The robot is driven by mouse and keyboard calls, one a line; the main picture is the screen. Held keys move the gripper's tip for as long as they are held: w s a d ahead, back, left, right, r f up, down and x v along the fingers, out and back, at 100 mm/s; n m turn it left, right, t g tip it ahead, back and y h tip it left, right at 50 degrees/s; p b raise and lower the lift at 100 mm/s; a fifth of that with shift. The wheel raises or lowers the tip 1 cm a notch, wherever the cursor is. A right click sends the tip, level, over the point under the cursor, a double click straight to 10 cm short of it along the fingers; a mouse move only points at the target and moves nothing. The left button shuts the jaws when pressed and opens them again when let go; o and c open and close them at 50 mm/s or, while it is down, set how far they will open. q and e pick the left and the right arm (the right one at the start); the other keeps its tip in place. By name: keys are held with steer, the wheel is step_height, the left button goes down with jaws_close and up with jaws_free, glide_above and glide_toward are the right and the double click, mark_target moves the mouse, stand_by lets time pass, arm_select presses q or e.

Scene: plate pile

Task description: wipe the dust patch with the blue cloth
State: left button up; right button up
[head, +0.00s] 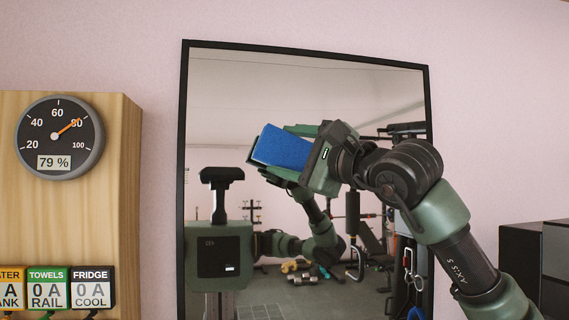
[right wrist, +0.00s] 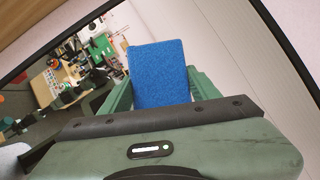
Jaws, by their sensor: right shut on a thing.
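The blue cloth (head: 281,147) is a flat, block-like blue pad in front of the upper middle of a black-framed mirror (head: 240,80). My right gripper (head: 286,152) is shut on it, with green fingers on either side. In the right wrist view the cloth (right wrist: 158,72) sticks out beyond the fingers, towards the mirror (right wrist: 225,45). I cannot tell whether it touches the glass. I cannot make out a dust patch on the glass; the cloth and gripper hide part of it. My left gripper does not show.
The mirror reflects my own body and arm and a room with gym gear. Dark boxes (head: 520,262) stand at the lower right. The pink wall (head: 480,120) is bare.

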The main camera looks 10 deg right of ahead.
steer(key=shift+s, duration=0.35)
steer(key=shift+s, duration=0.1)
steer(key=shift+s+f+b, duration=0.1)
steer(key=shift+s+b, duration=0.7)
steer(key=shift+s, duration=0.65)
